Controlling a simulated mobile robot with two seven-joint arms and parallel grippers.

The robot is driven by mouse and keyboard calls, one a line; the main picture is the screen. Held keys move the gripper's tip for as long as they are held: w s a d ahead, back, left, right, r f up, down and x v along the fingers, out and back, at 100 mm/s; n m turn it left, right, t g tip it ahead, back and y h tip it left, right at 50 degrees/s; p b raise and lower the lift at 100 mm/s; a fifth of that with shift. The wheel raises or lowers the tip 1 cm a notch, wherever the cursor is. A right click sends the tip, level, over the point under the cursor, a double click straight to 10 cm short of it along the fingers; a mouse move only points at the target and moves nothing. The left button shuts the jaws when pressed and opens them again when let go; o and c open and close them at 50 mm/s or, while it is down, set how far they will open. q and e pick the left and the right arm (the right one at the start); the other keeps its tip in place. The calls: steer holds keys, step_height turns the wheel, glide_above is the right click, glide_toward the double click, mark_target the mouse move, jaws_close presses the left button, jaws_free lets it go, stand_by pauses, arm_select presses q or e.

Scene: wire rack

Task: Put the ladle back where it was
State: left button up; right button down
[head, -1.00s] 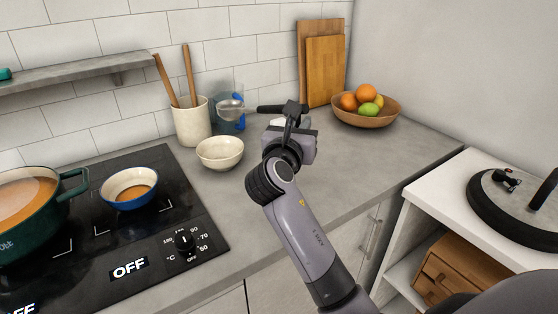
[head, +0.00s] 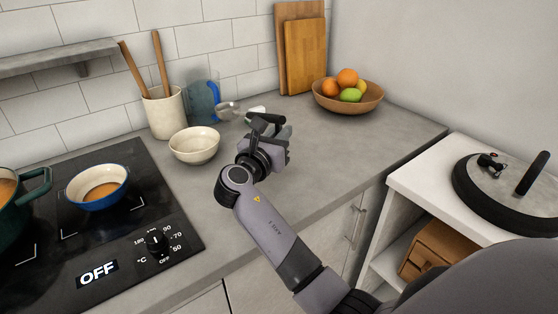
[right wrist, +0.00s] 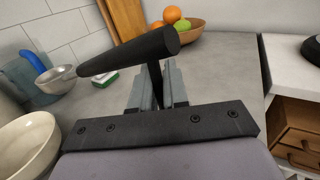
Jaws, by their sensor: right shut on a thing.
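The ladle has a metal bowl (head: 228,111) and a thick black handle (head: 265,119). My right gripper (head: 268,130) is shut on the handle and holds the ladle above the counter. In the right wrist view the black handle (right wrist: 130,53) lies across the top of the gripper (right wrist: 157,85), its thick end to the right. The metal bowl (right wrist: 56,80) is at the left there, in front of a clear and blue pitcher. My left gripper is not in view.
The pitcher (head: 203,98) and a utensil crock (head: 164,113) stand by the wall. A cream bowl (head: 194,146) is left of the gripper. A sponge (right wrist: 105,80) lies behind the ladle. A fruit bowl (head: 347,98) is farther right. The counter (head: 330,150) between is clear.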

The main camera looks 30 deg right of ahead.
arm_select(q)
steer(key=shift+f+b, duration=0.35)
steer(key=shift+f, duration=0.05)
arm_select(e)
steer(key=shift+f, duration=3.6)
steer(key=c, duration=1.1)
jaws_free()
